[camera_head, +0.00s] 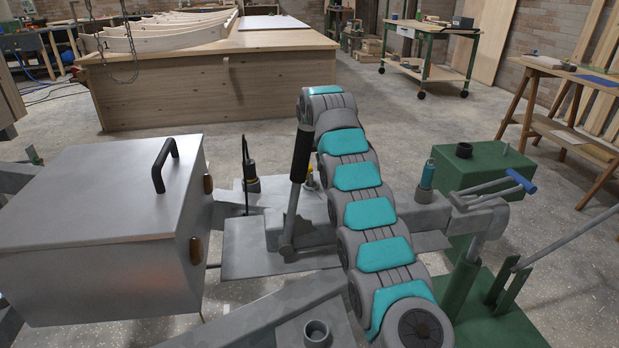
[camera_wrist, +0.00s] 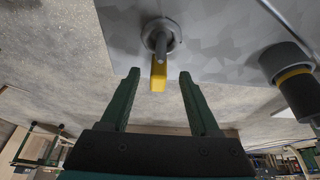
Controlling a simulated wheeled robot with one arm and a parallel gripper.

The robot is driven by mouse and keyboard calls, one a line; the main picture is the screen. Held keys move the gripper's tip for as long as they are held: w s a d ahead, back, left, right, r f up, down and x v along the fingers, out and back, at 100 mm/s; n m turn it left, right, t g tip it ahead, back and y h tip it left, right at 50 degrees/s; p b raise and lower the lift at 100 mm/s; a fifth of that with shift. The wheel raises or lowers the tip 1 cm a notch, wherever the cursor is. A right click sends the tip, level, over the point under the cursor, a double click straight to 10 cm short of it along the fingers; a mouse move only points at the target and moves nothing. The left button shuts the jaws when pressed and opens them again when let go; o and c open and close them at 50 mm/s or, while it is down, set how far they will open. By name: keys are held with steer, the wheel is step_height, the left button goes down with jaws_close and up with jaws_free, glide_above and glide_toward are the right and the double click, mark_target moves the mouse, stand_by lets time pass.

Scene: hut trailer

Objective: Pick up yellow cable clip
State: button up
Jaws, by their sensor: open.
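The yellow cable clip (camera_wrist: 158,76) shows in the wrist view as a small yellow block beside a round grey post (camera_wrist: 161,36) on a grey metal plate. My gripper (camera_wrist: 158,80) has two green fingers spread apart. The clip's near end lies between the fingertips in the picture, with a gap on each side. I cannot tell how deep the clip is relative to the fingers. In the head view a small yellow patch (camera_head: 310,184) shows beside my arm, perhaps the clip. My gripper is not clearly seen there.
A black cylinder with a yellow ring (camera_wrist: 292,80) stands at the right in the wrist view. In the head view a grey metal box with a black handle (camera_head: 90,200) stands left, and a green block (camera_head: 487,170) right. A wooden bench (camera_head: 205,85) stands behind.

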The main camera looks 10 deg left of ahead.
mark_target(310, 170)
steer(key=x, duration=0.3)
steer(key=shift+f, duration=0.2)
jaws_close()
stand_by(0.4)
